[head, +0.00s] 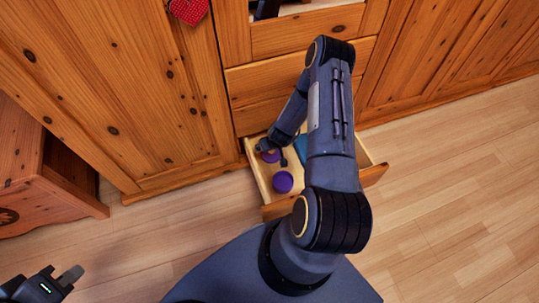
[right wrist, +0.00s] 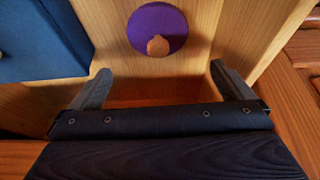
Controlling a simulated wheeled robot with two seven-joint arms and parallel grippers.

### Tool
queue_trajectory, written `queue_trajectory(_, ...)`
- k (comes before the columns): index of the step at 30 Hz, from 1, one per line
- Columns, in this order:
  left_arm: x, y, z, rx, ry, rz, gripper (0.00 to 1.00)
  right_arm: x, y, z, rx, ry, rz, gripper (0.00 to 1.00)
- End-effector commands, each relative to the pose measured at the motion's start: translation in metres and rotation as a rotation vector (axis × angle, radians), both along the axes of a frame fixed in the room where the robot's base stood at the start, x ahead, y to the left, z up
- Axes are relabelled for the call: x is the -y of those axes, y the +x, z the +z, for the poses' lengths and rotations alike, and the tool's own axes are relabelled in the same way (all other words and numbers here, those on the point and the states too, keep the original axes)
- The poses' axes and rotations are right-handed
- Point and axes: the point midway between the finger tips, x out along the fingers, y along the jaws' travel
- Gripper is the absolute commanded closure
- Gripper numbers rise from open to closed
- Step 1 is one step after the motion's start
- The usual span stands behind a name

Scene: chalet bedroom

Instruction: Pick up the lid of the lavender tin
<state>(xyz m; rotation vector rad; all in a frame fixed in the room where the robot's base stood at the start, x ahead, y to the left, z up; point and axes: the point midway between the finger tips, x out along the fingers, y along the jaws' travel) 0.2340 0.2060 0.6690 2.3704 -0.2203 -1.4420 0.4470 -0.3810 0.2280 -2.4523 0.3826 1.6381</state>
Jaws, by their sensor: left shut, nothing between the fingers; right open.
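Two round purple things lie in the open drawer in the head view: one (head: 271,156) by my right gripper (head: 274,153), the other (head: 283,182) nearer the drawer front. The right wrist view shows one round purple lid (right wrist: 147,22) with a small wooden knob. I cannot tell which of the two it is, or whether a tin is under it. My right gripper (right wrist: 162,85) is open and empty, its fingers apart and short of the lid in that view. My left gripper (head: 69,277) is shut and empty at the lower left, far from the drawer.
The wooden drawer (head: 372,175) is pulled out of a pine cabinet (head: 120,100). A blue box-like thing (right wrist: 40,40) lies in the drawer beside the lid. My right arm hides much of the drawer. A wooden piece of furniture (head: 45,180) stands at the left. The floor (head: 450,190) at right is clear.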

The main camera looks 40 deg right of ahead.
Motion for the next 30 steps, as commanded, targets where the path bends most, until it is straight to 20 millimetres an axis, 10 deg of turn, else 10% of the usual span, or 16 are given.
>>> queue_trajectory(12,0.0,0.0,-0.031,0.0,0.0,0.0,1.0,0.005,0.012,-0.057,0.0,0.002,0.0,0.0)
queue_trajectory(23,0.0,0.0,-0.033,0.0,0.0,0.0,1.0,0.007,0.016,-0.064,0.0,0.003,0.001,0.0)
queue_trajectory(30,0.0,0.0,-0.033,0.0,0.0,0.0,1.0,0.007,0.016,-0.064,0.0,0.003,0.0,0.3)
